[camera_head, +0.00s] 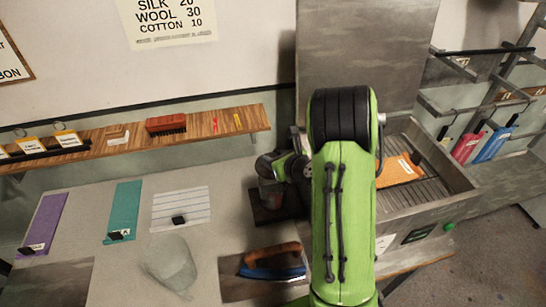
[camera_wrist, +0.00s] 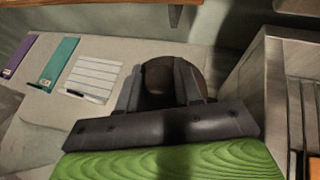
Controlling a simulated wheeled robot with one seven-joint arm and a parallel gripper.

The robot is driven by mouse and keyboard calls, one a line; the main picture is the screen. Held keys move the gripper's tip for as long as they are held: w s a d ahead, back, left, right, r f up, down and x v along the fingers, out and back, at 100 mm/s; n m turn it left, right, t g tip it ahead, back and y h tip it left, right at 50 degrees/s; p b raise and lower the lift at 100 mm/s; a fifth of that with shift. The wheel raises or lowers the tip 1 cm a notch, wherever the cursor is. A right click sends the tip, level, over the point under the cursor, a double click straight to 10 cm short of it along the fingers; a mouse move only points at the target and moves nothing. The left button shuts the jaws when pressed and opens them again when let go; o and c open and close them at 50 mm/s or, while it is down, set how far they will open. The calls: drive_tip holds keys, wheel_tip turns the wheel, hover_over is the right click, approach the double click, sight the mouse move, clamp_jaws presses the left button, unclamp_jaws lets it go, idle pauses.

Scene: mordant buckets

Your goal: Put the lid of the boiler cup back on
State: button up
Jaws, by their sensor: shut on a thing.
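My gripper (camera_head: 276,168) is left of my green arm in the head view, low over the worktop. In the wrist view my gripper (camera_wrist: 160,88) has its dark fingers close around a dark brown round thing (camera_wrist: 158,70), which looks like the lid. What exactly lies between the fingertips is hidden. The boiler cup (camera_head: 270,194), a dark reddish cylinder, stands upright right below the gripper on a dark base. Whether the lid touches the cup's rim cannot be told, since the gripper and arm cover that spot.
An iron-like tool (camera_head: 273,262) with a wooden handle lies in front of the cup. A metal basin (camera_head: 455,183) stands to the right. A wooden shelf (camera_head: 215,122) runs along the wall. Purple (camera_head: 45,222), teal (camera_head: 124,208) and white striped (camera_head: 181,208) cloths lie on the left.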

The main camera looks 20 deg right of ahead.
drive_tip(key=shift+w+f+b, duration=0.25)
drive_tip(key=shift+f+b, duration=0.35)
drive_tip(key=shift+f, duration=0.35)
drive_tip(key=f+b, duration=0.3)
drive_tip(key=f, duration=0.1)
drive_tip(key=shift+s+b, duration=0.25)
drive_tip(key=shift+b, duration=0.05)
drive_tip(key=o, duration=1.1)
drive_tip(key=shift+d+f, duration=0.1)
drive_tip(key=shift+s, duration=0.1)
drive_tip(key=b+v, duration=0.5)
drive_tip(key=v, duration=1)
drive_tip(key=shift+s+r, duration=0.2)
drive_tip(key=shift+r, duration=0.25)
